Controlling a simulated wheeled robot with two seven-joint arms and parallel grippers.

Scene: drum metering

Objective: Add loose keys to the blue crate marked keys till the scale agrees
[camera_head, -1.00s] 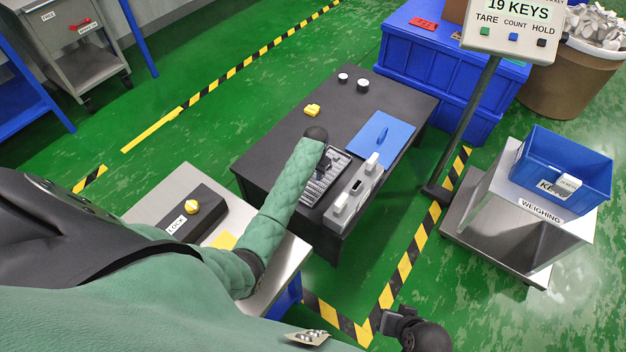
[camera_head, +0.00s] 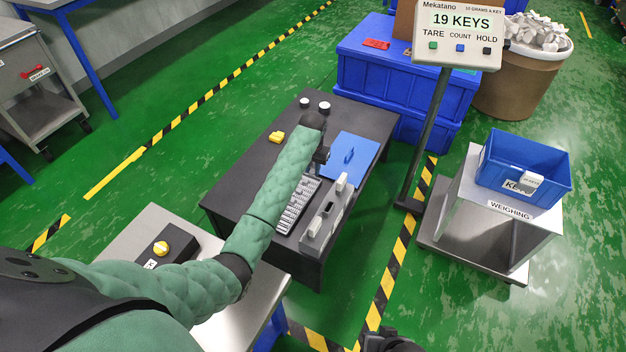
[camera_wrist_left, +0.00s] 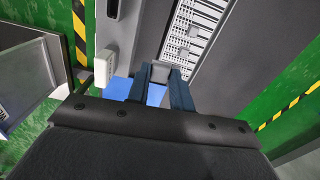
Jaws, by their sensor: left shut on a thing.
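The display (camera_head: 460,22) reads 19 KEYS. My left gripper (camera_head: 321,158) is over the dark table, beyond the tray of grey keys (camera_head: 297,205) and near the blue mat (camera_head: 362,150). In the left wrist view its fingers (camera_wrist_left: 161,80) are shut on a small grey key (camera_wrist_left: 160,70). The tray also shows there (camera_wrist_left: 200,30). My right gripper (camera_head: 388,342) is cut off at the bottom edge; its jaws cannot be made out.
A grey holder with white blocks (camera_head: 328,212) lies beside the key tray. A yellow piece (camera_head: 277,137) and two small round pieces sit farther back. The display's pole (camera_head: 425,135) stands between table and scale. A bin of pale pieces (camera_head: 520,85) is behind.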

